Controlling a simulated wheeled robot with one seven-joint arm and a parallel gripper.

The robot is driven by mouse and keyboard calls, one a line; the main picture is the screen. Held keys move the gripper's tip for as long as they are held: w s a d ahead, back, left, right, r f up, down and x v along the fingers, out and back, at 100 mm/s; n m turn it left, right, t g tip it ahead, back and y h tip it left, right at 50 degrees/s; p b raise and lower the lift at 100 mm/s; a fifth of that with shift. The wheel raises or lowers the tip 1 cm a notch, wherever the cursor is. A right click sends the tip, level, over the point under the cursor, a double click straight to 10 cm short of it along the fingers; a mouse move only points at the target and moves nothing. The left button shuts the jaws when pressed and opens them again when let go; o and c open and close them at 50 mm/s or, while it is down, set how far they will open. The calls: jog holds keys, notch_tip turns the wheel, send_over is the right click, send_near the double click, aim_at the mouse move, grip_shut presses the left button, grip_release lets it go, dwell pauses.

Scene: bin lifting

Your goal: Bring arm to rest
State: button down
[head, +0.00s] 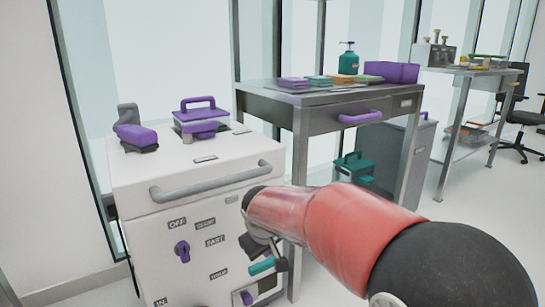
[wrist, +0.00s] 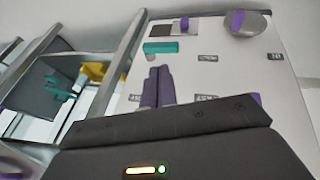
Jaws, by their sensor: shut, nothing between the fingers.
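My gripper (wrist: 158,70) shows in the wrist view with its two purple-grey fingers side by side, shut and empty. The white machine's front panel (wrist: 225,75) lies beyond the fingertips, with labels, a teal piece (wrist: 160,47) and a round grey part (wrist: 248,24). I cannot tell the exact gap between fingertips and panel. In the head view my red arm reaches from the lower right towards the white cabinet-like machine (head: 200,180). The arm's far end is beside the machine's front, and the fingers are not clear there.
The machine has a grey bar handle (head: 215,181) and a purple knob (head: 182,251). A grey table (head: 300,97) with a purple-handled drawer stands behind my arm, carrying a teal pump bottle (head: 348,60) and a purple bin (head: 392,72). A teal container (head: 353,167) is below. Floor is open at right.

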jog(key=s+d+r+m+p, duration=0.4)
jog(key=s+d+r, duration=0.6)
jog(key=s+d, duration=0.4)
jog(key=s+d+m+p, duration=0.2)
jog(key=s+d+m, duration=0.1)
jog(key=s, duration=0.9)
jog(key=shift+s+d+r, duration=0.25)
jog(key=shift+d, duration=0.1)
